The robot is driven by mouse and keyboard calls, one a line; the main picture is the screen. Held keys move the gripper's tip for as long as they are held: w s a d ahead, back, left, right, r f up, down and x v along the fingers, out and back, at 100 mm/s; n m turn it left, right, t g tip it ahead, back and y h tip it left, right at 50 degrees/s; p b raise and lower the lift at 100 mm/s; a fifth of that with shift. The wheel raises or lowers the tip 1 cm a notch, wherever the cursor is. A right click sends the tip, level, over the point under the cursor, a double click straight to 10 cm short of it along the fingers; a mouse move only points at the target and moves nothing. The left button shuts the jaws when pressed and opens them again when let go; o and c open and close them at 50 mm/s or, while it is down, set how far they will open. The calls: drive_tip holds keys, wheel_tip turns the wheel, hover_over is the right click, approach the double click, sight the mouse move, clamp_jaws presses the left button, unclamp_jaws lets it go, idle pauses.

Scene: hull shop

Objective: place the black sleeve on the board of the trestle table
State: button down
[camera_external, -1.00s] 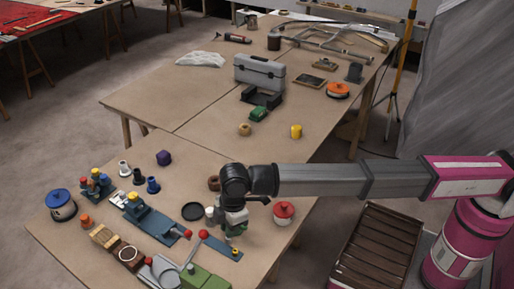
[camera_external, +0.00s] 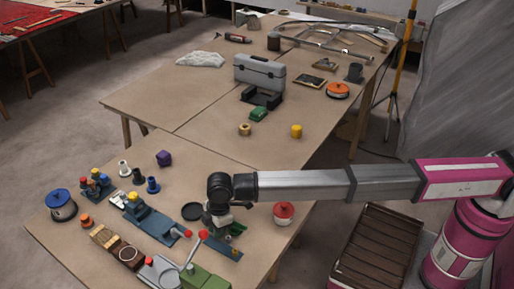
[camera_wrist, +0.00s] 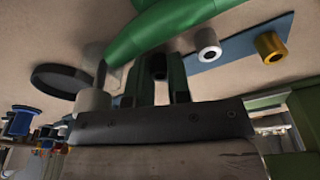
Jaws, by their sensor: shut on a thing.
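My gripper (camera_external: 215,228) is low over the near part of the trestle table's board (camera_external: 192,166), with the wrist above it. In the wrist view its green fingers (camera_wrist: 160,85) are shut on a small dark piece with a hole in its end, which looks like the black sleeve (camera_wrist: 159,67). The external view does not show the held piece clearly. I cannot tell whether it touches the board. A blue plate (camera_external: 222,247) lies just in front of the gripper. It also shows in the wrist view (camera_wrist: 232,49), bearing a white sleeve (camera_wrist: 207,44) and a brass one (camera_wrist: 271,45).
A dark round dish (camera_external: 191,211) lies left of my gripper, and a red-lidded pot (camera_external: 284,215) stands to its right. A blue fixture (camera_external: 150,221) and a grey-green machine (camera_external: 180,275) crowd the near left. The board behind my wrist has free room.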

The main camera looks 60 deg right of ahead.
drive_tip(key=shift+f, duration=0.1)
drive_tip(key=c, duration=1.4)
unclamp_jaws()
drive_tip(key=shift+o, duration=0.2)
wheel_tip(320, 180, up, 12)
drive_tip(key=d, duration=0.1)
drive_tip(key=shift+s+d, duration=0.3)
drive_tip(key=shift+s, duration=0.1)
